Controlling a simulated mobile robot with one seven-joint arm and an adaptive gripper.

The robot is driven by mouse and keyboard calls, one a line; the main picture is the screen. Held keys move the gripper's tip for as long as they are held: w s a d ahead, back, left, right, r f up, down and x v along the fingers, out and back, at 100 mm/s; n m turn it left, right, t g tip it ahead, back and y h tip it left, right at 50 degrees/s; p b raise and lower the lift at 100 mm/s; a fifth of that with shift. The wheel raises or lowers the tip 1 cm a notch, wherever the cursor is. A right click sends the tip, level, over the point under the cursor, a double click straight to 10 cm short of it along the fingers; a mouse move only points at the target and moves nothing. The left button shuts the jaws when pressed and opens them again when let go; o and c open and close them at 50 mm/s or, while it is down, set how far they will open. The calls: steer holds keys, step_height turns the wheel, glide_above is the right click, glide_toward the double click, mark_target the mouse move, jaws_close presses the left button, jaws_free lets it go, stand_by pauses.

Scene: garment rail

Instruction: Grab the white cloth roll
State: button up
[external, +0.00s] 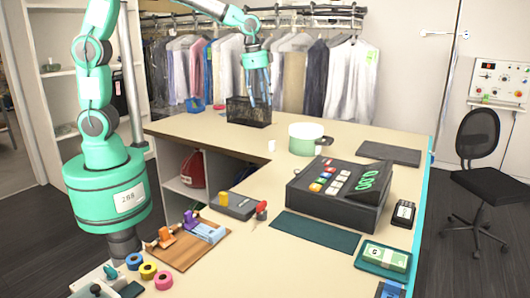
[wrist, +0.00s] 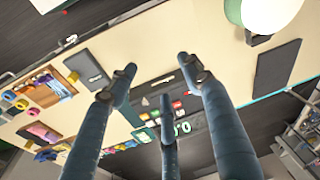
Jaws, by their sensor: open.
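My gripper (external: 262,100) is open and empty, fingers pointing down, in front of or above the black mesh basket (external: 240,115) at the back of the counter. In the wrist view, its three blue-grey fingers (wrist: 168,85) are spread apart with nothing between them. The green-and-white container (wrist: 265,12) is cut off at the top right there.
A cash register (external: 338,188) stands on the counter's right part. A wooden tray (external: 190,250) with small items, tape rolls (external: 149,270) and a grey box (external: 238,205) lie at the front left. Hanging garments (external: 290,75) line the rail behind.

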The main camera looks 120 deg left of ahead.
steer(key=s+a+f+n+p, duration=0.15)
steer(key=a+f, duration=0.25)
steer(key=a, duration=0.4)
steer(key=s+a+f, duration=0.2)
steer(key=a+f, duration=0.3)
steer(key=a, duration=0.3)
steer(key=g+h, duration=0.1)
glide_above(272, 141)
step_height(272, 141, down, 8)
steer(key=shift+w+a+f+n, duration=0.1)
steer(key=shift+a+f+n, duration=0.05)
steer(key=shift+n, duration=0.2)
steer(key=shift+f, duration=0.2)
steer(key=shift+f, duration=4.1)
steer(key=shift+f, duration=0.15)
steer(key=shift+f, duration=2.45)
